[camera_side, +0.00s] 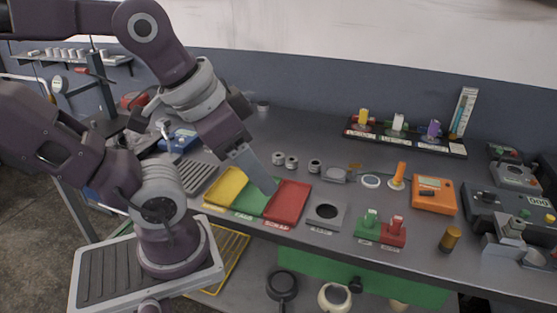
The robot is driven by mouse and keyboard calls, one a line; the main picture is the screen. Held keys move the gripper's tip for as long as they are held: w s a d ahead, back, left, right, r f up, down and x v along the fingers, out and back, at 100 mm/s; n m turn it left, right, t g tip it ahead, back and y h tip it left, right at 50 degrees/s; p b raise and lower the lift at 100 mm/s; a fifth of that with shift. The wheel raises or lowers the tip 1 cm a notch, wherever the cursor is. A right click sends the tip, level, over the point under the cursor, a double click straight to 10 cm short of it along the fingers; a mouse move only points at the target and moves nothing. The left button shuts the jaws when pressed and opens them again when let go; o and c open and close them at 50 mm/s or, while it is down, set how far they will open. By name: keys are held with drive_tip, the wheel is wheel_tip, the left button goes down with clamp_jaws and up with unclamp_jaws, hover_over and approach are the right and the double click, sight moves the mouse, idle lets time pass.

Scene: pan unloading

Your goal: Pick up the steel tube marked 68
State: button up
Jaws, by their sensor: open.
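Three small steel tubes stand in a row on the bench: a left one (278,158), a middle one (291,162) and a right one (314,166). Their markings are too small to read, so I cannot tell which is 68. My gripper (271,190) points down over the green tray (251,199), close to the red tray's left edge. It is open, and no tube shows between its fingers. It is in front of and to the left of the tubes, apart from them in the picture. The fingers overlap in this view.
A yellow tray (226,186) and a red tray (288,203) flank the green one. A grey plate with a dark round hole (326,213) lies to the right. An orange device (434,195) and green and red fixtures (381,228) stand further right. Bare bench lies behind the tubes.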

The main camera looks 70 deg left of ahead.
drive_tip(key=w+a+n+g+y, duration=0.1)
drive_tip(key=w+a+n+g, duration=0.2)
drive_tip(key=w+a+n, duration=0.4)
drive_tip(key=n+g+y, duration=0.7)
drive_tip(key=n+y, duration=0.3)
drive_tip(key=n, duration=0.5)
approach(276, 156)
drive_tip(key=shift+w+a+f, duration=0.1)
drive_tip(key=shift+a+f, duration=0.05)
drive_tip(key=shift+f, duration=0.2)
drive_tip(key=x, duration=0.7)
drive_tip(key=shift+r, duration=0.15)
drive_tip(key=shift+n, duration=0.3)
clamp_jaws()
